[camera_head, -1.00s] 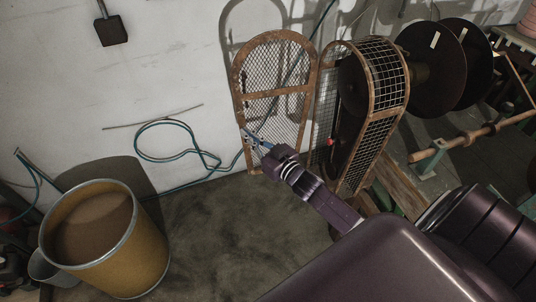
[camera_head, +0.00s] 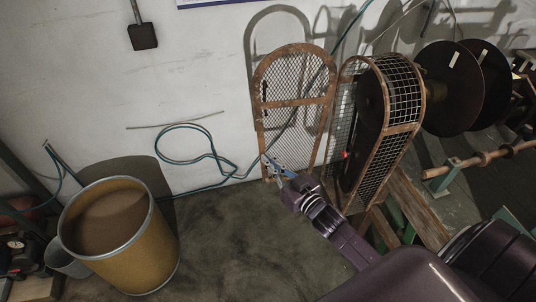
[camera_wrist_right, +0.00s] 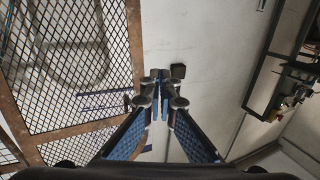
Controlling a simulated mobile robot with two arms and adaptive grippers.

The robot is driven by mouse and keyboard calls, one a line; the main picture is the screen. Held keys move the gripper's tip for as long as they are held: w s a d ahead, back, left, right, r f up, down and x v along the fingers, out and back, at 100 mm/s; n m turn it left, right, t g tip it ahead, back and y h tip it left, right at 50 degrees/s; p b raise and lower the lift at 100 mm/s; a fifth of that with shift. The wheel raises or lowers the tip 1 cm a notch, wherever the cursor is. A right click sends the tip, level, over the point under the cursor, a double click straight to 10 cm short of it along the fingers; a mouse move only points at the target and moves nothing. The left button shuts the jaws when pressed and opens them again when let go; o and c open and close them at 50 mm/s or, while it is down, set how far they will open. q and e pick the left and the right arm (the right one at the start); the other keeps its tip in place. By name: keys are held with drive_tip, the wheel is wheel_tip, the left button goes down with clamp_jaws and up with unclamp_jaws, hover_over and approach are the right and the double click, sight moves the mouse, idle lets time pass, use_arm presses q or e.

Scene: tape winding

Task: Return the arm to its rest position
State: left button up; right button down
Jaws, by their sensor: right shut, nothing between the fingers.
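My right arm comes in from the lower right of the head view. Its gripper (camera_head: 270,163) is in front of the lower part of a rusty mesh guard panel (camera_head: 294,112) that leans on the white wall. In the right wrist view the fingers of the right gripper (camera_wrist_right: 160,95) are together, with nothing between them. The mesh panel also fills the left side of the right wrist view (camera_wrist_right: 70,60). My left gripper is in neither view.
A yellow drum (camera_head: 150,240) with brown contents stands at the lower left. A mesh-caged belt guard (camera_head: 395,110) and dark discs (camera_head: 447,85) stand at the right. A teal hose (camera_head: 190,158) hangs along the wall. The floor (camera_head: 225,235) between drum and arm is clear.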

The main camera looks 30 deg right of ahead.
drive_tip(key=shift+s+a, duration=0.95)
drive_tip(key=shift+s, duration=1.95)
drive_tip(key=s+f+g+h, duration=0.1)
drive_tip(key=s+f+g, duration=0.3)
drive_tip(key=f, duration=0.8)
drive_tip(key=s+f+g+h, duration=0.1)
drive_tip(key=s+f+g, duration=0.1)
drive_tip(key=s+f, duration=0.7)
drive_tip(key=s+f+g, duration=0.3)
drive_tip(key=f, duration=1.1)
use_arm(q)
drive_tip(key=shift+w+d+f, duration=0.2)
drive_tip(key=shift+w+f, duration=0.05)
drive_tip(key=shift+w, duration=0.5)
use_arm(e)
drive_tip(key=s+a+f+g, duration=0.2)
drive_tip(key=s+f+g, duration=0.2)
drive_tip(key=s, duration=1)
drive_tip(key=s+a+f+g, duration=0.2)
drive_tip(key=s+f+g, duration=0.1)
drive_tip(key=s+f, duration=0.8)
drive_tip(key=s, duration=0.3)
drive_tip(key=shift+s+a+n+g+h, duration=0.2)
drive_tip(key=shift+s+n+g+h, duration=0.1)
drive_tip(key=shift+n+g, duration=0.1)
drive_tip(key=shift+f, duration=0.1)
